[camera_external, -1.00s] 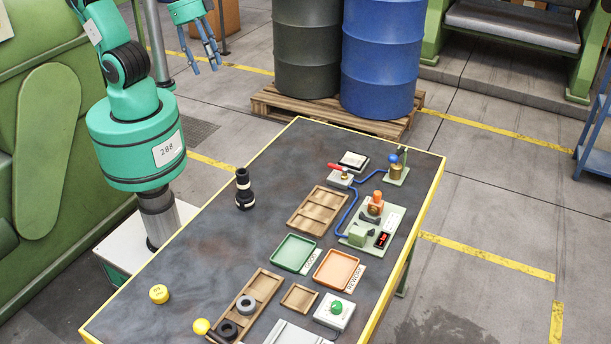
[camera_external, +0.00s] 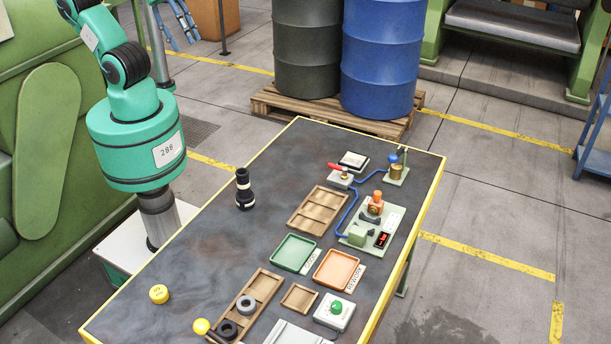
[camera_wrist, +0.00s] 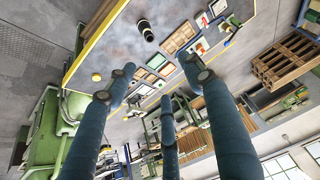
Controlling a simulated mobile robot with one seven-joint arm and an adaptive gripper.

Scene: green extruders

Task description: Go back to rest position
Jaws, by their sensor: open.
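My gripper (camera_external: 176,40) is at the top left of the external view, raised beyond the table's far left corner. Its blue-grey fingers hang down, apart and empty. In the wrist view the fingers (camera_wrist: 165,88) are spread with nothing between them. The table (camera_external: 215,235) with a dark top and yellow edge lies well away from the gripper. My green arm is mounted at the table's left side. The upper part of the wrist is cut off by the top of the external view.
A black-and-white stacked part (camera_external: 244,190) stands on the table's left half. A green tray (camera_external: 293,253), an orange tray (camera_external: 336,269) and wooden trays (camera_external: 318,210) lie to its right. A blue drum (camera_external: 382,60) and a dark drum (camera_external: 306,50) stand on a pallet behind the table.

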